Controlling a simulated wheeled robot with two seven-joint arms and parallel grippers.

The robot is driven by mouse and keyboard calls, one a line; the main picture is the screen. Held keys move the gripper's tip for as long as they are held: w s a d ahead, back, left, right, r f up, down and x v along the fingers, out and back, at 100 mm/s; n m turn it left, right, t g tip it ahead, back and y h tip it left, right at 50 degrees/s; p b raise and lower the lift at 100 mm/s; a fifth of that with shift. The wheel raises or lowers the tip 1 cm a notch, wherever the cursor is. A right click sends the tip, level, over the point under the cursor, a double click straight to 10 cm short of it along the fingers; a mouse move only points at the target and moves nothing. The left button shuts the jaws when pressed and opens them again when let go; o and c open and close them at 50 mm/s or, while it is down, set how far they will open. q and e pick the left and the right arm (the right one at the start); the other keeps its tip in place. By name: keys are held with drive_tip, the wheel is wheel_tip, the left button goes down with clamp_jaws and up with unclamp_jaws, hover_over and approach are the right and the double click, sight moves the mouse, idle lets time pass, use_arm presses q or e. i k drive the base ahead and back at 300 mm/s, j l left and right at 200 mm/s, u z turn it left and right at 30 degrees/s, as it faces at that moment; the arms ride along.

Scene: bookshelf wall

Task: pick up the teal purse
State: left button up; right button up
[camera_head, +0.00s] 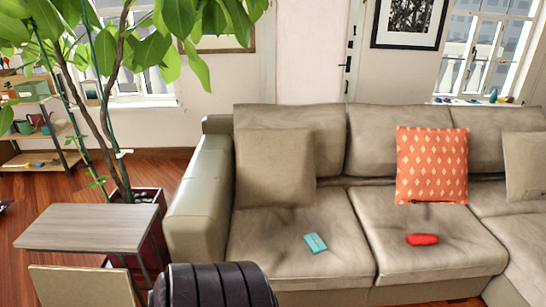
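A small flat teal object, which looks like the teal purse (315,243), lies on the left seat cushion of the beige sofa (190,215). It lies slightly turned, with its top face in full view. Neither of my grippers is in the head view.
A red object (422,239) lies on the seat cushion to the right. An orange patterned pillow (432,165) and a beige pillow (274,167) lean on the backrest. A grey side table (90,228), a potted plant and a dark ribbed seat (215,287) stand at left and front.

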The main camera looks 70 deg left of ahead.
sight(313, 241)
drive_tip(key=u, duration=1.9)
drive_tip(key=i+l+u, duration=0.65)
drive_tip(key=l, duration=0.3)
drive_tip(key=i+l+u, duration=0.4)
drive_tip(key=l, duration=0.4)
